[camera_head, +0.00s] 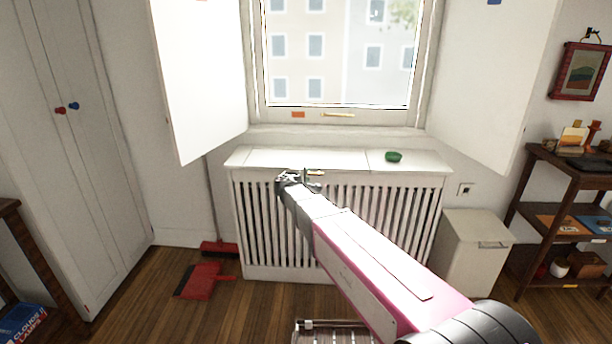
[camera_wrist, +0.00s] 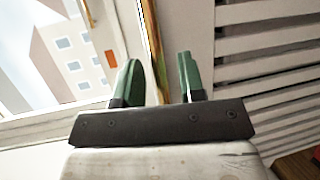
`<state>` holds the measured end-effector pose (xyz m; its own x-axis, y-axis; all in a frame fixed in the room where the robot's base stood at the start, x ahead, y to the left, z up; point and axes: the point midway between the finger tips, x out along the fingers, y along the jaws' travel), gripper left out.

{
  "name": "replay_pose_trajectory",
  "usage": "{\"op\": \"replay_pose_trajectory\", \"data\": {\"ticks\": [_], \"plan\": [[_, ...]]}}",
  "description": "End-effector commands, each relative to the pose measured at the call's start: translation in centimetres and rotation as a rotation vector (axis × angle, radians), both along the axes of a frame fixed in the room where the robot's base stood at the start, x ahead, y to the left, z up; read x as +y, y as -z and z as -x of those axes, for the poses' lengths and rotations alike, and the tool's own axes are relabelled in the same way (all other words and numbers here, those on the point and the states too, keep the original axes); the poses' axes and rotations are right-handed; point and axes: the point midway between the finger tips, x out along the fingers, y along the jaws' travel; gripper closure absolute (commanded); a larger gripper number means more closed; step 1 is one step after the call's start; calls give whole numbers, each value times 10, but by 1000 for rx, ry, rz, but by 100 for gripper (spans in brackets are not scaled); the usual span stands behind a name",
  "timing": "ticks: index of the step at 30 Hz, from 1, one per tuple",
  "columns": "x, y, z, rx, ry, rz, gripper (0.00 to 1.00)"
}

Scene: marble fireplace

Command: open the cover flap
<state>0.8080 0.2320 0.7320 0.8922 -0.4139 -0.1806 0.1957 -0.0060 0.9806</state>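The white radiator cover (camera_head: 265,225) stands under the window, with a slatted front. Its flat top has a seam, and the larger left panel looks like the cover flap (camera_head: 285,158); it lies flat and closed. A small gold-coloured handle (camera_head: 317,173) shows at the panel's front edge. My gripper (camera_head: 312,184) is at that front edge, close to the handle. In the wrist view my gripper (camera_wrist: 160,80) has its two green fingers apart, with a gold-brown strip (camera_wrist: 152,50) showing between them. I cannot tell whether either finger touches it.
A green object (camera_head: 393,157) sits on the cover top's right part. The window shutters (camera_head: 200,75) stand open on both sides. A white bin (camera_head: 475,250) and a dark shelf (camera_head: 545,190) stand at the right. A red dustpan (camera_head: 200,282) lies on the floor at the left.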

Motion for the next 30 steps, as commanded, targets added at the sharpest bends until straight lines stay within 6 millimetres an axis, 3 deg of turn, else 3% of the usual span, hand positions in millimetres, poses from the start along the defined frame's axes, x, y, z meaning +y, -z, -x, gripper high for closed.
{"op": "replay_pose_trajectory", "data": {"ticks": [13, 16, 17, 30], "plan": [[-4, 2, -9, 0, -1, 0, 63], [-4, 2, -9, 0, -1, 0, 96], [-4, 2, -9, 0, -1, 0, 100], [-4, -11, -8, 46, 1, -5, 100]]}}
